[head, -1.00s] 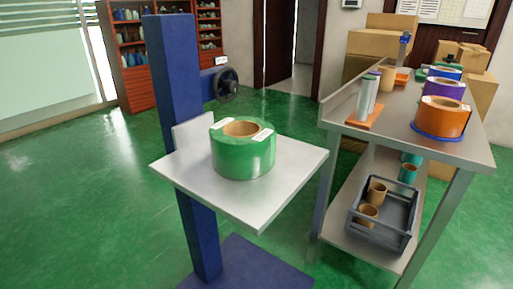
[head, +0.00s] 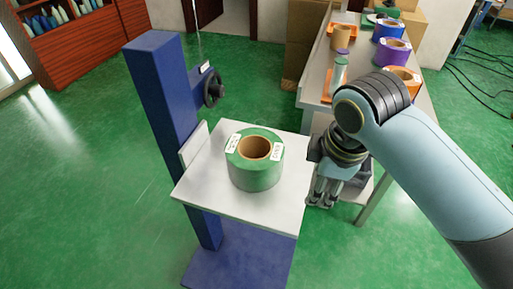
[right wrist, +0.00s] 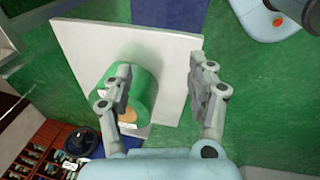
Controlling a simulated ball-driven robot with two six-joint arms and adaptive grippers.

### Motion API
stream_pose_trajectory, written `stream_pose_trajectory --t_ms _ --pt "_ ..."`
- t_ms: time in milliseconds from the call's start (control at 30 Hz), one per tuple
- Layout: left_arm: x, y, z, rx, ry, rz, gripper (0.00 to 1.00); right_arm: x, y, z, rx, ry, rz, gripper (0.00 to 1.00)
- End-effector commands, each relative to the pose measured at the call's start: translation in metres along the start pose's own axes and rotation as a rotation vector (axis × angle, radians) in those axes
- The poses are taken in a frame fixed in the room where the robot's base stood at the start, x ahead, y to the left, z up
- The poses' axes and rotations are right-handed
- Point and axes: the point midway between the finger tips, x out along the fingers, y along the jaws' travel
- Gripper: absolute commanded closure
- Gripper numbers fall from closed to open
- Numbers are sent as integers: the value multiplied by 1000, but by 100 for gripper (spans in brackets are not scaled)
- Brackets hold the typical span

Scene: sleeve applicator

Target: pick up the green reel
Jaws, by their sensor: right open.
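The green reel (head: 254,172) lies flat on the white platform (head: 215,203) of a blue stand, its brown core hole facing up and white labels on its top. My right gripper (head: 320,203) hangs fingers down just beyond the platform's right edge, apart from the reel. In the right wrist view the gripper (right wrist: 163,95) is open and empty. There the reel (right wrist: 146,92) shows partly behind the finger on the left, and the platform (right wrist: 75,40) lies behind it. My left gripper is in neither current view.
The blue column (head: 165,95) with a black handwheel (head: 213,89) rises at the platform's left. A metal workbench (head: 312,85) stands to the right with purple (head: 391,51) and orange (head: 403,80) reels on it. Green floor is open at the left.

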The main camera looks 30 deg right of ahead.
Motion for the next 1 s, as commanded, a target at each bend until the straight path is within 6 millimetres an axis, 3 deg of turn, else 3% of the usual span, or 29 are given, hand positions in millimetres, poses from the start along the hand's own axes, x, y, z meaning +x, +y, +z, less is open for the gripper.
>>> stream_pose_trajectory --t_ms 167,400,600,767,1000 --pt "-3 -1 -2 0 3 -1 60 9 29 -25 -350 -13 -44 42" --pt "-3 -8 -18 3 27 -9 60 26 79 -71 -1004 8 -147 42" --pt "-4 -8 -19 3 29 -9 60 27 105 -97 -1390 60 -208 42" --pt "-3 -8 -16 3 24 -9 60 32 110 -103 -1506 81 -227 42" --pt "0 -8 -12 3 17 -9 60 70 102 -99 -1517 84 -229 42"
